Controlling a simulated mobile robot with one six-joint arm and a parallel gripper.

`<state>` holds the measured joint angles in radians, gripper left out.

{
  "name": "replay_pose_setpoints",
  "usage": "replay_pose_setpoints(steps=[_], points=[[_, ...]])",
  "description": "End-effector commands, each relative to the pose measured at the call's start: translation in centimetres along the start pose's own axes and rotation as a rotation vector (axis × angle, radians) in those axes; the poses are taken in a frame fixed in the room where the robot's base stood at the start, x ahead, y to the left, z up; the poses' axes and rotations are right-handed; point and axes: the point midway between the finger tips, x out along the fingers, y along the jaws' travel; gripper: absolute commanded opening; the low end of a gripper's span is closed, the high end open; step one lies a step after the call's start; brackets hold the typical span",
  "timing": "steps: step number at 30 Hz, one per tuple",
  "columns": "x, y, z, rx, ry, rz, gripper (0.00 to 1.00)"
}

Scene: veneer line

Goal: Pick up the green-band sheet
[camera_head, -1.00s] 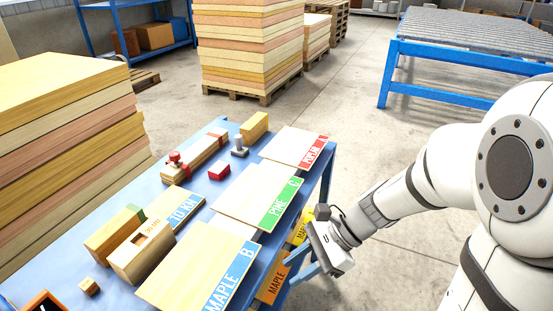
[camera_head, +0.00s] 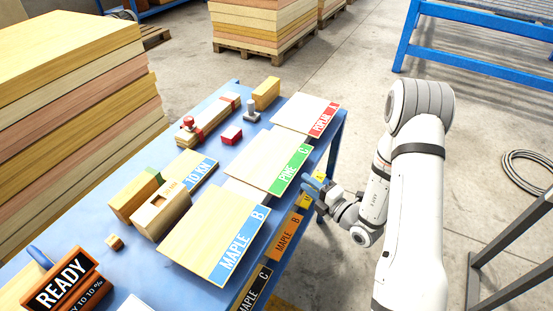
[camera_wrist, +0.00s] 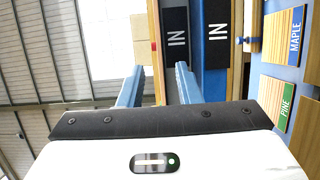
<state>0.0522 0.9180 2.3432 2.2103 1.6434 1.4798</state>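The green-band sheet (camera_head: 262,158) is a pale wood sheet marked PINE C on its green band. It lies flat on the blue table (camera_head: 140,248), between the red-band sheet (camera_head: 299,114) and the blue-band MAPLE B sheet (camera_head: 212,232). My gripper (camera_head: 314,187) is just off the table's right edge, close to the green band. Whether it touches the sheet cannot be told. In the wrist view my gripper (camera_wrist: 158,75) has its two blue fingers apart with nothing between them. A PINE sheet with a green band (camera_wrist: 278,92) shows at the right, outside the fingers.
Wooden blocks, a small red block (camera_head: 231,135) and a clamped stack (camera_head: 208,120) occupy the table's left side. A READY sign (camera_head: 68,283) stands at the near left. Orange MAPLE B (camera_head: 286,238) and other labels hang along the table's side.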

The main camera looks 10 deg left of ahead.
Motion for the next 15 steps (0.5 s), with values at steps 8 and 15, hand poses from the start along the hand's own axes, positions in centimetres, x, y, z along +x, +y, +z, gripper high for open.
replay_pose_setpoints(steps=[8, 15], points=[[3.8, 0.3, 0.3, -0.004, 0.005, 0.0, 0.31], [6.2, 0.0, 0.4, -0.004, 0.004, -0.001, 0.31]])
